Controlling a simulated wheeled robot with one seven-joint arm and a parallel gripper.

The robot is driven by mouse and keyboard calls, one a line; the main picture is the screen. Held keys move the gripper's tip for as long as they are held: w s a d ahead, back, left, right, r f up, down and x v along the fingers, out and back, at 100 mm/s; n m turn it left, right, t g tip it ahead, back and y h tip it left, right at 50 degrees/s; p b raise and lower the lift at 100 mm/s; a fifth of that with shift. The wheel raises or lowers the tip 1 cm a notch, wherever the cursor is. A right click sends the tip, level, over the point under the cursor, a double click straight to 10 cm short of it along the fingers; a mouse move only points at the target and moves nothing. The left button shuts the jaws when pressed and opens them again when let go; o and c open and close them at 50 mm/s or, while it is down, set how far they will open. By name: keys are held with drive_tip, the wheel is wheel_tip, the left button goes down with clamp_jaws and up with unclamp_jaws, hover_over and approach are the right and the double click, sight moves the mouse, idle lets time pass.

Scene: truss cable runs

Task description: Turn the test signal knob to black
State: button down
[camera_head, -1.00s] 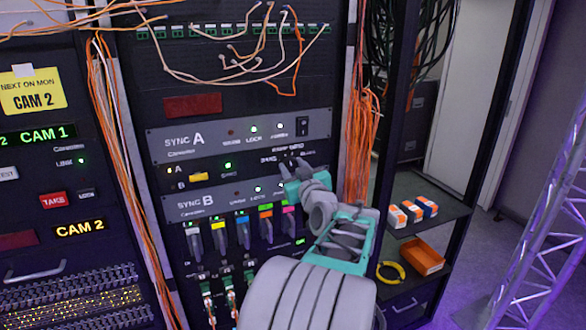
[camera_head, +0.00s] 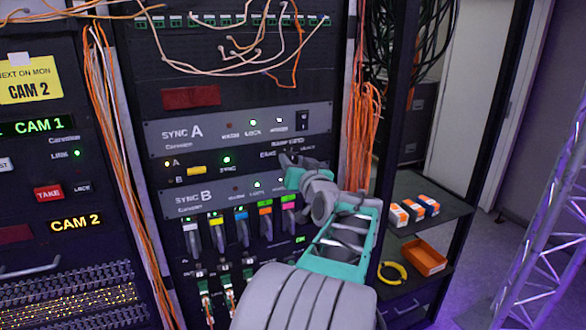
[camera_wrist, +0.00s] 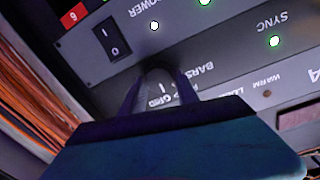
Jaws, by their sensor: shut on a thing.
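The test signal knob (camera_wrist: 157,78) shows in the wrist view as a grey rounded piece between the two dark fingers of my gripper (camera_wrist: 157,92). My gripper is shut on it. A short white mark shows beside the knob, near printed labels that include BARS and GRID. I cannot tell for sure which label the knob points to. In the head view my gripper (camera_head: 289,160) is at the right side of the rack, between the SYNC A panel (camera_head: 215,136) and the SYNC B panel (camera_head: 222,191). It hides the knob there.
A rocker power switch (camera_head: 302,121) sits just above my gripper. Orange cables (camera_head: 362,140) hang close on its right. Coloured plugs (camera_head: 265,220) with cables are below. A yellow switch (camera_head: 197,170) is on the left. A shelf (camera_head: 410,185) with small boxes stands at the right.

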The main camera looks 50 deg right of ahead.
drive_tip(key=m+b, duration=0.1)
drive_tip(key=m, duration=0.5)
drive_tip(key=shift+d+y, duration=0.1)
drive_tip(key=shift+y, duration=0.2)
drive_tip(key=m, duration=0.2)
drive_tip(key=shift+m, duration=0.4)
drive_tip(key=shift+m+p, duration=0.75)
drive_tip(key=shift+m, duration=1.05)
drive_tip(key=c, duration=0.9)
unclamp_jaws()
drive_tip(key=shift+s, duration=0.15)
drive_tip(key=b+v, duration=0.2)
drive_tip(key=v, duration=0.5)
drive_tip(key=shift+s, duration=0.3)
